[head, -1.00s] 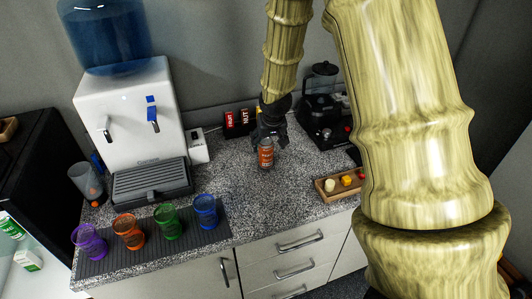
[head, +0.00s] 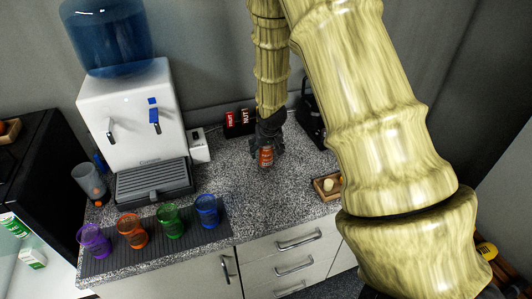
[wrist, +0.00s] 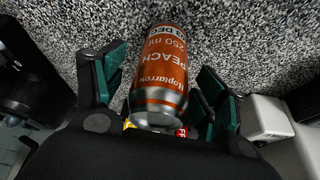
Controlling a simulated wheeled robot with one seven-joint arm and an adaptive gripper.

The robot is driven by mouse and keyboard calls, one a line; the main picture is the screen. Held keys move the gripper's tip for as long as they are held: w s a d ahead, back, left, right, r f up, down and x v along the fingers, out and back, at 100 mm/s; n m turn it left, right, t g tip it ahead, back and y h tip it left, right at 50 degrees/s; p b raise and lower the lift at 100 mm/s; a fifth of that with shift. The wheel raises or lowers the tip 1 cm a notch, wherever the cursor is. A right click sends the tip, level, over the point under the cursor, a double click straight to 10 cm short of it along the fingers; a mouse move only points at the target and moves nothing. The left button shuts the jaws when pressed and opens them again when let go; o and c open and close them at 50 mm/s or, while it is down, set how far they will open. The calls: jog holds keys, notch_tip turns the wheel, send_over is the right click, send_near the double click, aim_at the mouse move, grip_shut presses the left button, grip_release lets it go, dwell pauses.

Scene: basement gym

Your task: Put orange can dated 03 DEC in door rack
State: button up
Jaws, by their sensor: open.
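The orange can (head: 266,158) stands upright on the speckled counter. In the wrist view the can (wrist: 160,72) shows "PEACH", "250 ml" and a date band ending in "DEC"; I cannot read the day surely. My gripper (head: 267,140) is low at the can, from behind it in the head view. In the wrist view my gripper (wrist: 163,85) is open, with its green-padded fingers on both sides of the can; the right one looks a little apart from it. I cannot make out a door rack.
A water dispenser (head: 128,125) stands left; several coloured cups (head: 170,222) are on a dark mat in front. A wooden tray (head: 326,194) is to the right, partly behind my arm. A black cabinet (head: 40,160) with a lit interior is far left.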

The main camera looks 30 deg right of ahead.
jog(key=c, duration=1.4)
jog(key=shift+r, duration=0.15)
